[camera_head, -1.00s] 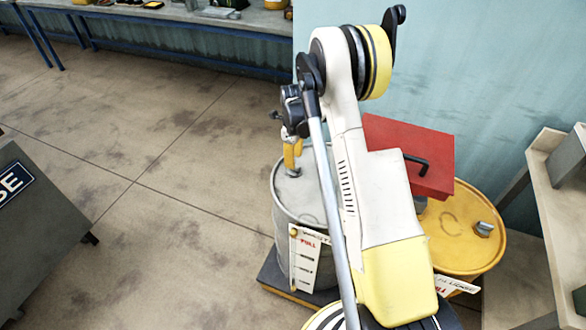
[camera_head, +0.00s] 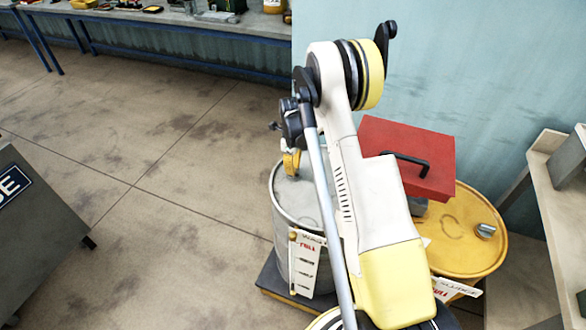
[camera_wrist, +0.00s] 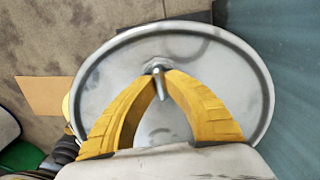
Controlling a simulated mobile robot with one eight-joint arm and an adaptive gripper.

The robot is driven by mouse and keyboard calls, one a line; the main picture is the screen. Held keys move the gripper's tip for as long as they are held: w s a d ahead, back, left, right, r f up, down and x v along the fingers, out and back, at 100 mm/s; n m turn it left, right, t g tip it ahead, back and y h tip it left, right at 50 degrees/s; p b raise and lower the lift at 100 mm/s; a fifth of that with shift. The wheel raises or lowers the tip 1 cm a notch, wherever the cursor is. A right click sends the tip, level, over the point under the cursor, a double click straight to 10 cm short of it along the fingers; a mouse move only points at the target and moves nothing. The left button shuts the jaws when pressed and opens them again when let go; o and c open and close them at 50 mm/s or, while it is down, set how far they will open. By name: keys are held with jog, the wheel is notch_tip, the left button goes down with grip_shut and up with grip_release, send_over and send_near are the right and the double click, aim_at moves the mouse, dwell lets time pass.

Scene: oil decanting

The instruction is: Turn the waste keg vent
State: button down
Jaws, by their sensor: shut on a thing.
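The waste keg (camera_head: 284,235) is a grey metal drum with a hanging white and red tag (camera_head: 305,262). In the wrist view its round lid (camera_wrist: 225,75) fills the middle. The vent (camera_wrist: 158,82) is a small metal fitting with a short lever near the lid's edge. My gripper (camera_wrist: 160,76) has its two yellow fingers closed on the vent from both sides. In the head view my gripper (camera_head: 291,165) is low over the lid, and the fingers largely hide the vent.
A yellow drum (camera_head: 455,245) stands to the right, with a red box (camera_head: 410,150) above its back left. The keg stands on a dark, yellow-edged platform (camera_head: 275,285). A blue wall is close behind. A grey cabinet (camera_head: 40,240) is at left; the floor between is clear.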

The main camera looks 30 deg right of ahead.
jog(key=shift+n, duration=0.4)
jog(key=n+b, duration=0.1)
jog(key=n, duration=0.2)
jog(key=shift+n, duration=0.3)
jog(key=n, duration=0.4)
jog(key=shift+n+b, duration=0.3)
jog(key=shift+b, duration=0.1)
jog(key=n, duration=0.4)
jog(key=shift+n+b, duration=0.45)
jog(key=shift+n, duration=1.95)
jog(key=c, duration=1.4)
grip_release()
